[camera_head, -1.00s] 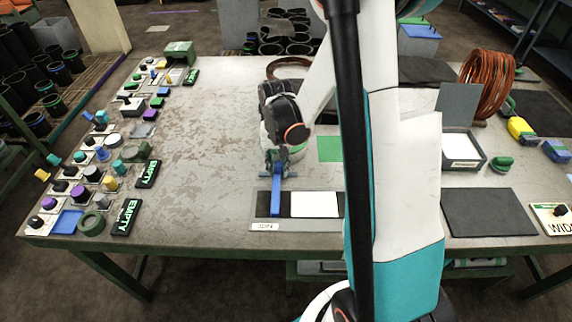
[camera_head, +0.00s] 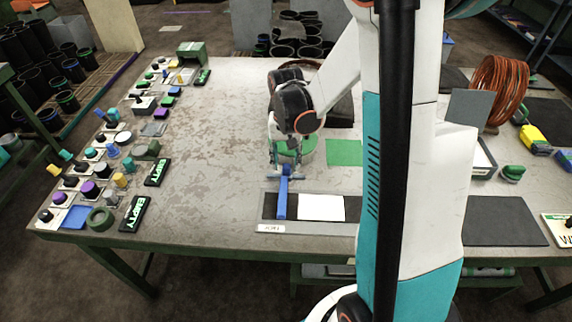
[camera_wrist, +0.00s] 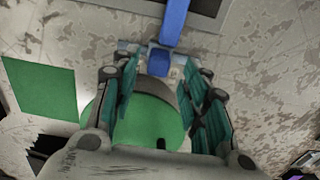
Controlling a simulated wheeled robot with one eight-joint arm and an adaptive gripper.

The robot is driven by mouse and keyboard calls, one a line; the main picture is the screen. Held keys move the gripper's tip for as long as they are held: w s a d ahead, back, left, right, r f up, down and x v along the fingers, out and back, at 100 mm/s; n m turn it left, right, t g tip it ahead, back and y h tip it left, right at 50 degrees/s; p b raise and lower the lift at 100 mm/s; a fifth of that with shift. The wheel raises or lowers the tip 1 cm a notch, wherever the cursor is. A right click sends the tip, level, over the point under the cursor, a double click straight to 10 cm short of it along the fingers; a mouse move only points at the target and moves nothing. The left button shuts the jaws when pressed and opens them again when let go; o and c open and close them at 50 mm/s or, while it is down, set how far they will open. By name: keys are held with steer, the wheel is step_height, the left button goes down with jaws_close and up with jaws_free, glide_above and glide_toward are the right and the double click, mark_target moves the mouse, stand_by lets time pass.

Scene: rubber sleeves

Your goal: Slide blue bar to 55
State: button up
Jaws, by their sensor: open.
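The blue bar (camera_head: 282,200) lies across a dark strip in a grey panel (camera_head: 330,229) near the table's front edge, at the left of a white rectangle (camera_head: 322,207). Its far end has a blue block on a pale crosspiece. In the wrist view the blue bar (camera_wrist: 174,20) comes in at the top, and its end block (camera_wrist: 159,62) lies just ahead of my fingers. My gripper (camera_head: 279,160) is open and empty just behind the bar's far end; the wrist view shows my gripper (camera_wrist: 165,95) with its fingers apart. No scale numbers are readable.
A green disc (camera_wrist: 145,128) is below my gripper, and a green square (camera_head: 344,152) lies to its right. Knobs, switches and EMPTY signs (camera_head: 133,213) line the left side. The table between them and the panel is clear. My arm hides part of the right side.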

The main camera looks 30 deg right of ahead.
step_height(320, 180, up, 8)
steer(key=shift+r, duration=0.2)
steer(key=shift+a, duration=0.1)
stand_by(0.5)
